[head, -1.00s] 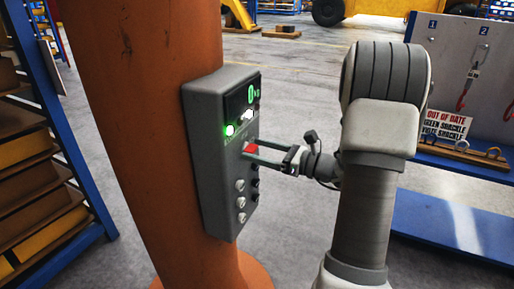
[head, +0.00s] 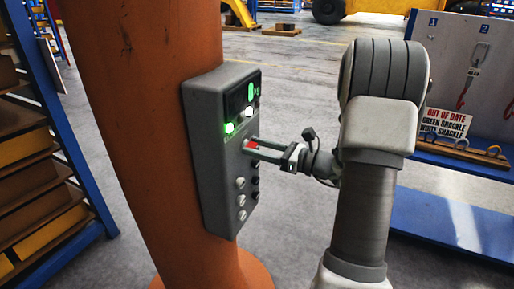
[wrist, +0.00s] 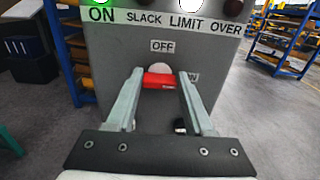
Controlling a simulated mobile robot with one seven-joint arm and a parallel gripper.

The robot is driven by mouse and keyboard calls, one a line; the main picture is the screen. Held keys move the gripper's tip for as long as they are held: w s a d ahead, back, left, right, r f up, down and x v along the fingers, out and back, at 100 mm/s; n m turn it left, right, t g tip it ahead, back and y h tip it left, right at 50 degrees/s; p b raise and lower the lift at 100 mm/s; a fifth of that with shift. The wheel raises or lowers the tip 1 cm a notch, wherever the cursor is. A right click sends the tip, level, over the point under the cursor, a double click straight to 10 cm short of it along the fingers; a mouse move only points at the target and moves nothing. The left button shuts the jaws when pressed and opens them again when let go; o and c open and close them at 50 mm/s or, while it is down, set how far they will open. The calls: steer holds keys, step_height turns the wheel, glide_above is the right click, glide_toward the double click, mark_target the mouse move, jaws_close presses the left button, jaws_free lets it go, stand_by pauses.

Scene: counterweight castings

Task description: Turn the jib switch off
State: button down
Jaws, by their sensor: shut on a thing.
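The grey control box (head: 213,165) is fixed to the orange column. Its red jib switch handle (wrist: 165,80) shows in the wrist view over a pale round plate. The handle lies level across the picture, with the OFF label (wrist: 162,47) above it and the ON label (wrist: 193,77), partly covered by a finger, to its right. My gripper (head: 250,145) reaches the box from the right and is shut on the handle, one finger at each end in the wrist view (wrist: 164,82).
A lit green lamp (head: 229,128) and a white lamp (head: 246,115) sit under the display (head: 240,95). Several knobs (head: 241,199) sit lower on the box. A shelf rack (head: 85,160) stands left of the column, a shackle board (head: 470,75) at right.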

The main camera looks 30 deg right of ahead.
steer(key=shift+f+n+b, duration=0.15)
steer(key=shift+n+b, duration=0.15)
steer(key=shift+b, duration=0.2)
steer(key=n+b, duration=0.8)
steer(key=b, duration=0.5)
steer(key=n+b, duration=0.9)
steer(key=b, duration=0.5)
steer(key=shift+s+a+f, duration=0.1)
steer(key=shift+a+f, duration=0.05)
steer(key=shift+f, duration=0.05)
steer(key=shift+r+n, duration=0.15)
steer(key=shift+n, duration=0.15)
steer(key=shift+c, duration=1.4)
jaws_free()
steer(key=shift+s, duration=0.1)
